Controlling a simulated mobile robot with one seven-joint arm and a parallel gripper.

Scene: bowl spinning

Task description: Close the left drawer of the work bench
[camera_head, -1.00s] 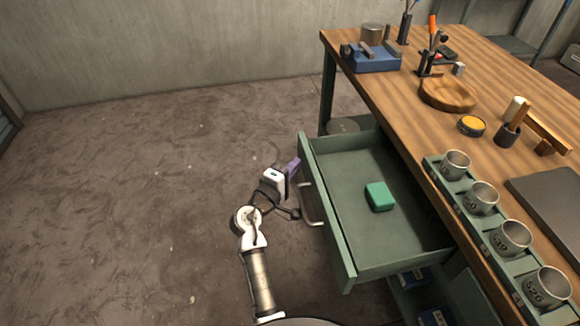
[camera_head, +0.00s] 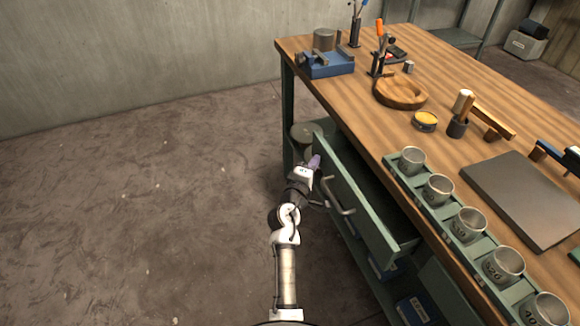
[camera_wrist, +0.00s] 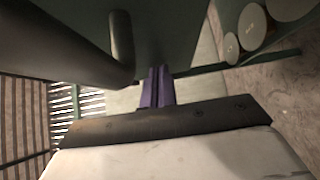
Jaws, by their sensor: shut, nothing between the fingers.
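The left drawer (camera_head: 352,208) of the green work bench is partly out, with a narrow strip of its inside showing beside the bench top. Its metal handle (camera_head: 343,208) is on the outer face. My gripper (camera_head: 315,161) is shut and empty, at the far end of the drawer front, beyond the handle. In the wrist view its purple fingers (camera_wrist: 157,88) point at the green drawer front (camera_wrist: 170,35), with the handle (camera_wrist: 122,45) beside them. I cannot tell whether the fingertips touch the panel. The green block in the drawer is hidden now.
The concrete floor (camera_head: 130,190) to the left is clear.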

